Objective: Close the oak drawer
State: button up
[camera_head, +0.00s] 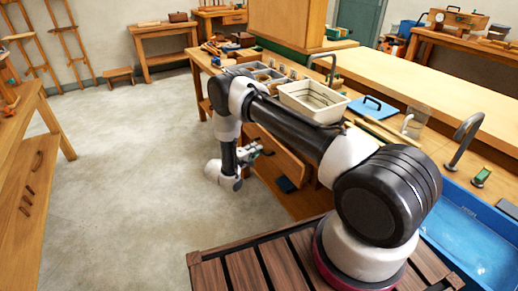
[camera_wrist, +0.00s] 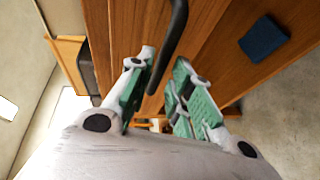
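The oak drawer (camera_head: 281,157) shows in the head view as an orange-brown wooden front under the long workbench, partly covered by my arm. It seems to stand out from the bench, but how far I cannot tell. In the wrist view brown wood fills the upper middle, with a dark bar handle (camera_wrist: 172,42) running down across it. My gripper (camera_wrist: 160,88) has its two green-padded fingers apart, with the handle's lower end showing between them. Whether a finger touches the handle I cannot tell. In the head view my gripper (camera_head: 250,152) is beside the drawer front, on its left.
A dark blue item (camera_head: 285,184) lies low by the bench; a blue item also shows in the wrist view (camera_wrist: 264,40). A white basin (camera_head: 312,101) and tools stand on the workbench (camera_head: 440,147). The concrete floor (camera_head: 130,200) on the left is clear.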

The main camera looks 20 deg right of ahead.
aim_at(267, 145)
jog(key=shift+x, duration=1.75)
grip_shut()
jog(key=d, duration=0.4)
jog(key=shift+w+d, duration=0.2)
jog(key=shift+w, duration=0.2)
grip_release()
